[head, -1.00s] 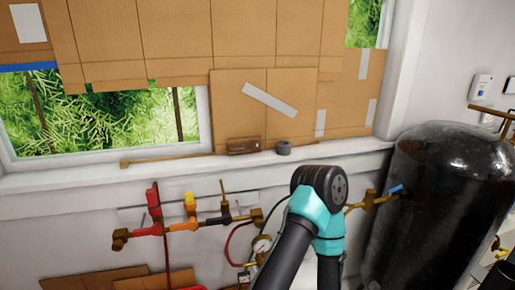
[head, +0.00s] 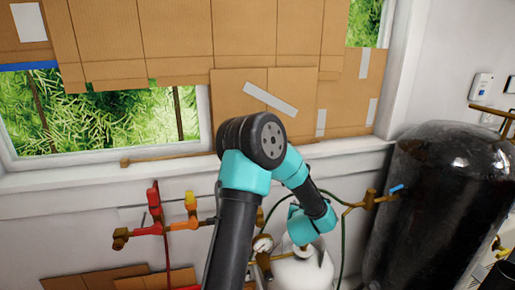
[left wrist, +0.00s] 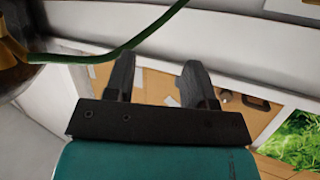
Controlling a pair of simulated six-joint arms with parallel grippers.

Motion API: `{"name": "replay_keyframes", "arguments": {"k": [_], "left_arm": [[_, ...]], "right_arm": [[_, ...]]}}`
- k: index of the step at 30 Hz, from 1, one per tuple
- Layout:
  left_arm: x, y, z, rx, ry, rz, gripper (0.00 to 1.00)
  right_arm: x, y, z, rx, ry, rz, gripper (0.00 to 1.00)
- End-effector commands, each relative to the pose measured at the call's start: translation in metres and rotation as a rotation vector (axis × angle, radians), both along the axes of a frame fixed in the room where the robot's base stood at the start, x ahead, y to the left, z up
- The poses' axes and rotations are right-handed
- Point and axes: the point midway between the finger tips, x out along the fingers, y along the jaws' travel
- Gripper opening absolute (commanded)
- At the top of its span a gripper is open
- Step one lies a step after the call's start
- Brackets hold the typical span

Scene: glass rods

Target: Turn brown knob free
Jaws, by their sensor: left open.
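A brass-brown knob-like fitting (head: 121,238) sits at the left end of the pipe manifold below the window. Another brass-brown valve (head: 370,199) with a blue lever stands on the pipe at the black tank's left. I cannot tell which is the brown knob. In the left wrist view, my left gripper (left wrist: 160,68) is open and empty, its two dark fingers apart. A brass-coloured part (left wrist: 10,48) shows at that view's upper left, away from the fingers. In the head view my left arm bends over a white cylinder, and its fingers cannot be made out. My right gripper is not seen.
A large black tank (head: 440,190) stands at the right. A green hose (left wrist: 105,55) passes beyond the fingers. A white cylinder (head: 300,270) stands below my wrist. The manifold has a red handle (head: 153,197) and a yellow handle (head: 190,201).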

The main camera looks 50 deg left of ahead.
Motion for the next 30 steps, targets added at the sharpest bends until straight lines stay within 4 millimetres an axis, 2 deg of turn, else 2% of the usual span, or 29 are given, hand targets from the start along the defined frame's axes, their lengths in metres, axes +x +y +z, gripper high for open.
{"name": "replay_keyframes", "arguments": {"k": [1,3,6,9,12,23,30], "left_arm": [[-0.007,0.028,0.037,0.068,-0.05,0.096,0.5],[-0.022,0.057,0.079,0.15,-0.092,0.219,0.5],[-0.044,0.086,0.124,0.229,-0.122,0.366,0.5],[-0.06,0.1,0.149,0.27,-0.132,0.453,0.5],[-0.065,0.105,0.157,0.283,-0.132,0.486,0.5],[-0.064,0.106,0.156,0.282,-0.131,0.483,0.5],[-0.058,0.125,0.156,0.283,-0.133,0.484,0.5]], "right_arm": [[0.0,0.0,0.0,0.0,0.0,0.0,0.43],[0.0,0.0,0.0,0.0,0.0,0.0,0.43],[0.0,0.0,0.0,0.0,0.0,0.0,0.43],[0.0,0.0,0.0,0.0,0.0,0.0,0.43],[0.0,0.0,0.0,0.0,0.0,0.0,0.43],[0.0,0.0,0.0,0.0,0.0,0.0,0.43],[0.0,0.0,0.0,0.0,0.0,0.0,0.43]]}}
